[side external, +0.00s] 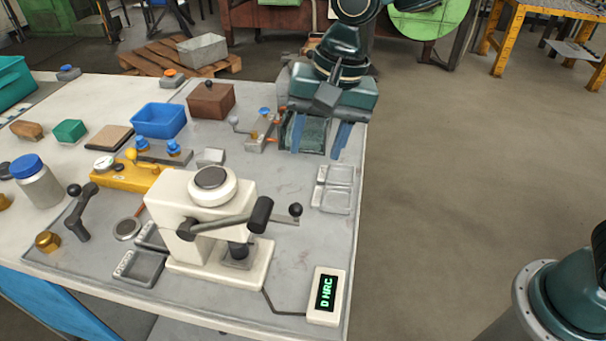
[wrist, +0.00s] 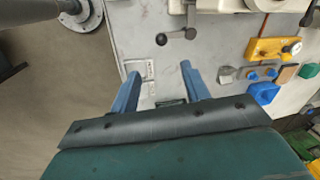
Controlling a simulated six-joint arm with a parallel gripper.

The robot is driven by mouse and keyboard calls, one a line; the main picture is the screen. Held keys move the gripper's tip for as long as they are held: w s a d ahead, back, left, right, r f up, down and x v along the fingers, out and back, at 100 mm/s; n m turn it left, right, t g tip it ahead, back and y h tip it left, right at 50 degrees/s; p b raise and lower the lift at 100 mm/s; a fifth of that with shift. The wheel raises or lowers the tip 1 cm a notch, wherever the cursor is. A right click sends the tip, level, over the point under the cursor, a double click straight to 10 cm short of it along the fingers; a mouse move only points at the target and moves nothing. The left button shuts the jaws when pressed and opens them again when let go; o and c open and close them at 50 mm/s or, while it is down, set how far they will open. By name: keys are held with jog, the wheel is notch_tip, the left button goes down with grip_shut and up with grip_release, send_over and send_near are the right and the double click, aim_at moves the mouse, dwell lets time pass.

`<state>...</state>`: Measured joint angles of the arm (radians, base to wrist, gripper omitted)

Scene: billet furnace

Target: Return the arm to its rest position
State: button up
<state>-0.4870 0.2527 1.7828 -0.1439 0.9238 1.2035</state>
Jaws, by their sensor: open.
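My gripper (side external: 319,150) is over the far right part of the grey bench top (side external: 300,255) in the side external view. Its two blue fingers point down and stand wide apart. In the wrist view my gripper (wrist: 160,72) shows the same open gap, with no object clamped between the fingers. A dark green item (side external: 312,134) shows behind and between the fingers; I cannot tell its exact shape. The pale twin tray (side external: 336,188) lies on the bench nearer the camera than the fingers, apart from them.
A white hardness tester (side external: 178,213) with a lever stands mid-bench, its display (side external: 325,295) at the front. A clamp fixture (side external: 262,130) stands just left of my gripper. A blue bin (side external: 158,119) and brown block (side external: 211,100) are farther left. Open floor lies right.

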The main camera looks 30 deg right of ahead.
jog(key=s+d+r+n+t, duration=0.2)
jog(key=s+d+r, duration=0.1)
jog(key=s+d, duration=0.5)
jog(key=s+d+r+n+t, duration=0.1)
jog(key=s+d+r+n, duration=0.3)
jog(key=d, duration=0.7)
jog(key=s+d+f+t+h, duration=0.1)
jog(key=s+d, duration=0.3)
jog(key=s, duration=0.4)
jog(key=shift+s+f+n+h, duration=0.25)
jog(key=shift+f+n+h, duration=0.15)
jog(key=shift+f, duration=0.25)
